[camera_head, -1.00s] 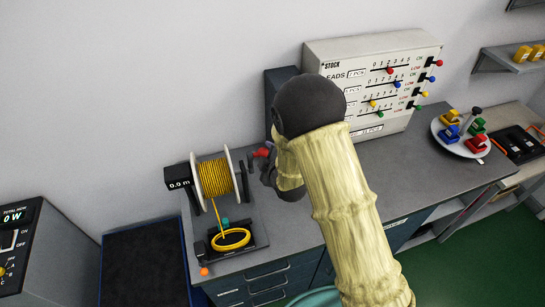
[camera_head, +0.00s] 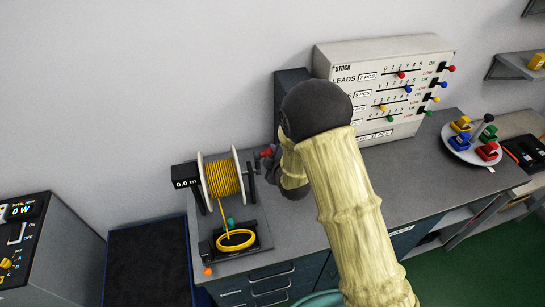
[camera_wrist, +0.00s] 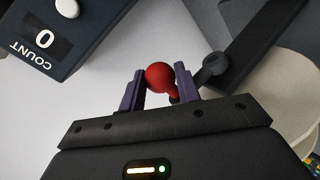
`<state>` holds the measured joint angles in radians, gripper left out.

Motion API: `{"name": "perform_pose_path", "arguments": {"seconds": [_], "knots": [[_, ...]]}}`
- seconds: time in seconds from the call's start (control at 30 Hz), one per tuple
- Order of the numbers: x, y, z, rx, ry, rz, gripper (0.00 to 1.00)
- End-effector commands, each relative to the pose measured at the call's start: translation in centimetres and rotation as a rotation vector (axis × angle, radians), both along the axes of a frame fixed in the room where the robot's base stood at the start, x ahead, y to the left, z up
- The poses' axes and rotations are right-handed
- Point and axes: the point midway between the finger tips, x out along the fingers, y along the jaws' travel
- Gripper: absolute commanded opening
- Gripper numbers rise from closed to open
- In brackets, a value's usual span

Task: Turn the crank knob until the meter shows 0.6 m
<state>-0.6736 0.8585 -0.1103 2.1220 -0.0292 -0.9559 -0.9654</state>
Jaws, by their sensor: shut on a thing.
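The red crank knob (camera_wrist: 160,76) sits between the two fingers of my gripper (camera_wrist: 160,80), which is shut on it. The dark crank arm (camera_wrist: 213,64) runs away to the upper right in the wrist view. In the head view the knob (camera_head: 267,152) shows as a small red spot right of the spool (camera_head: 225,178), which is wound with yellow cable. My arm hides most of my gripper there. The meter (camera_head: 186,184) left of the spool reads 0.0 m.
A yellow coil (camera_head: 236,240) lies in a black tray below the spool. Behind my arm stands a stock panel (camera_head: 345,60) with coloured sliders. A round white tray (camera_head: 455,147) with coloured pieces is at the right. The wrist view shows a counter box (camera_wrist: 50,35) reading 0.

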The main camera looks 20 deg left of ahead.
Motion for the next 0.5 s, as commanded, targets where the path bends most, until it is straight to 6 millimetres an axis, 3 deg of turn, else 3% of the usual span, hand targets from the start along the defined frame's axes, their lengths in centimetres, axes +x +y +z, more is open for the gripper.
{"name": "perform_pose_path", "arguments": {"seconds": [0.5], "knots": [[1.6, 1.1, -0.6, -0.002, 0.002, 0.001, 0.11]]}}
